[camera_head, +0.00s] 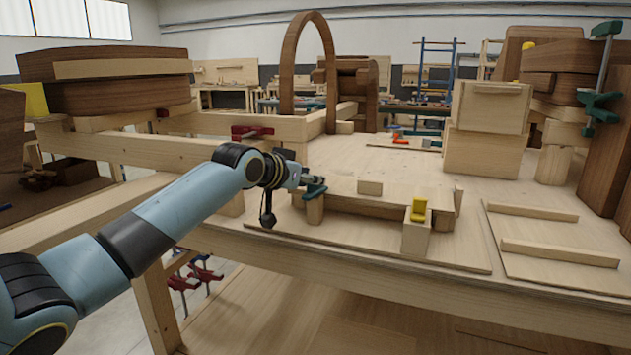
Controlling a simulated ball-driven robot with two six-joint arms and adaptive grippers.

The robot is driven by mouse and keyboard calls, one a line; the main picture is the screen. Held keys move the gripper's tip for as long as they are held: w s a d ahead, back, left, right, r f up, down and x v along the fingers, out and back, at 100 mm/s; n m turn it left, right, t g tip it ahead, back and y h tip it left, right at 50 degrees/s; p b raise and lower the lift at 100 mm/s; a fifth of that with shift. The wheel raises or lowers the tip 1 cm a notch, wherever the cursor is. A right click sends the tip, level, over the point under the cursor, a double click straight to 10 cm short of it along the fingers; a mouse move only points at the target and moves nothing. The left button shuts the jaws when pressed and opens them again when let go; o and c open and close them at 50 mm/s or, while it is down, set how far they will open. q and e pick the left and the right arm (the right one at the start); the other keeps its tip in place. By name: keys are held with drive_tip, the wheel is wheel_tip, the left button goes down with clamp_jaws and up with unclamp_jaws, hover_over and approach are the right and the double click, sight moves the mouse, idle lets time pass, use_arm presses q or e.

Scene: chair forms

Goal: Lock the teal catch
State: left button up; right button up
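The teal catch (315,187) sits on top of a small wooden block (314,212) at the left end of a low wooden form on the workbench. My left arm comes in from the left, and its dark gripper (290,185) is right at the catch, covering part of it. At this size I cannot tell whether the fingers touch the catch or whether they are open or shut. The catch's exact position is partly hidden. My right gripper is not in view.
A yellow catch (419,209) stands on a wooden post (416,237) at the form's right end. A small block (370,187) lies between them. A board with two strips (560,252) lies to the right. Stacked boxes (487,128) and an arch (290,65) stand behind.

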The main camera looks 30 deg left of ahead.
use_arm(q)
drive_tip(key=shift+x, duration=1.4)
drive_tip(key=shift+f, duration=0.1)
clamp_jaws()
drive_tip(key=y+p, duration=0.1)
drive_tip(key=p, duration=0.1)
drive_tip(key=n+p, duration=0.1)
drive_tip(key=p, duration=0.1)
drive_tip(key=shift+r+n+y, duration=0.25)
drive_tip(key=shift+n+y, duration=0.05)
drive_tip(key=shift+y, duration=0.1)
drive_tip(key=shift+f+n+g+y+p, duration=0.25)
drive_tip(key=shift+n+g+y+p, duration=0.05)
drive_tip(key=shift+n+y+p, duration=0.3)
